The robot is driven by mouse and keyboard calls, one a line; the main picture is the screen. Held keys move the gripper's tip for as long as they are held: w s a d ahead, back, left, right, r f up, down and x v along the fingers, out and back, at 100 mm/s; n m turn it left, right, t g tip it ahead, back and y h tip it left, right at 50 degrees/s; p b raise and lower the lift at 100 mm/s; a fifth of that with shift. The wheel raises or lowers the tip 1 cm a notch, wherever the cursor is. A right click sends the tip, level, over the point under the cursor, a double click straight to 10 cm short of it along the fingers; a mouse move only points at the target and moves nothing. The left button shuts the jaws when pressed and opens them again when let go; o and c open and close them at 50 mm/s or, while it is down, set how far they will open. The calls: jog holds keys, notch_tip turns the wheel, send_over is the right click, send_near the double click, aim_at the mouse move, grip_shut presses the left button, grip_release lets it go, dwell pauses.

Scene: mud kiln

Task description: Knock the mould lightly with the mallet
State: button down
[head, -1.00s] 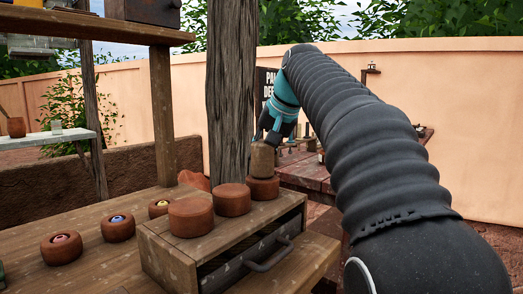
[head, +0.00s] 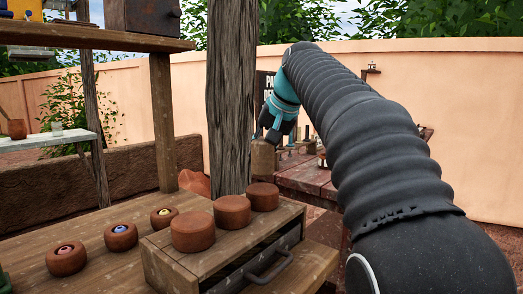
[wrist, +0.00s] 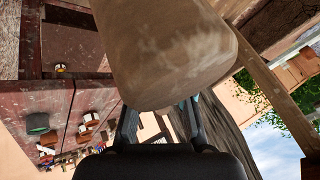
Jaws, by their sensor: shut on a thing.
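My gripper (head: 264,132) is a teal and black hand at the end of my dark ribbed arm. It is shut on the mallet (head: 263,157), whose blunt tan wooden head hangs below the fingers. In the wrist view the mallet head (wrist: 165,50) fills the top middle, and its handle is hidden. Three round reddish-brown clay pieces, possibly moulds, stand in a row on a wooden drawer box: the near one (head: 193,232), the middle one (head: 232,211) and the far one (head: 262,196). The mallet head shows just above the far piece, with a small gap between them in the picture.
The drawer box (head: 172,264) has a metal handle and stands on a wooden bench (head: 100,277). Several small clay pots (head: 121,237) with coloured centres stand left of it. A wooden post (head: 231,95) rises behind. A reddish table (head: 310,178) with small items stands beyond.

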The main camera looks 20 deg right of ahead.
notch_tip(320, 180, down, 4)
jog(key=b, duration=0.3)
jog(key=shift+r, duration=0.1)
jog(key=shift+r+p, duration=1.85)
jog(key=shift+p, duration=0.1)
notch_tip(320, 180, up, 2)
jog(key=shift+r+p, duration=0.1)
jog(key=shift+p, duration=0.7)
jog(key=shift+r, duration=0.9)
